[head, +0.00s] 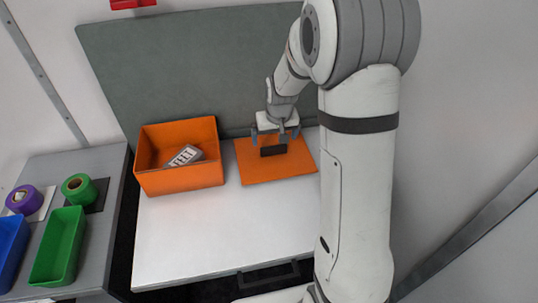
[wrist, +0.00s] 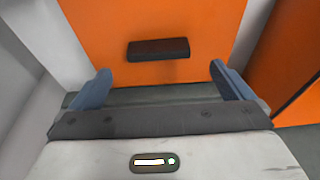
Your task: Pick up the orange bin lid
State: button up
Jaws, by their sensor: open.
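The orange bin lid (head: 262,174) lies flat on the white tabletop, to the right of the open orange bin (head: 180,178). A dark block-shaped handle (head: 273,150) stands on the lid. My gripper (head: 276,131) is over the back part of the lid, close to the handle, with its jaws apart and nothing between them. In the wrist view the lid (wrist: 150,18) fills the upper middle. The handle (wrist: 158,49) sits just beyond the two blue fingers (wrist: 160,85), between them sideways. Whether a finger touches the lid cannot be told.
The orange bin holds a grey-white object (head: 185,156). A grey-green panel (head: 190,65) stands behind the table. On the left, a grey side table carries a green tray (head: 57,247), a blue tray (head: 10,250) and green and purple tape rolls. The front of the white table (head: 215,235) is clear.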

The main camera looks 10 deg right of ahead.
aim_at(274, 147)
jog(key=p+x, duration=0.1)
jog(key=x, duration=0.5)
jog(key=shift+d+f, duration=0.1)
jog(key=shift+f, duration=0.2)
jog(key=c, duration=1)
jog(key=shift+o, duration=0.2)
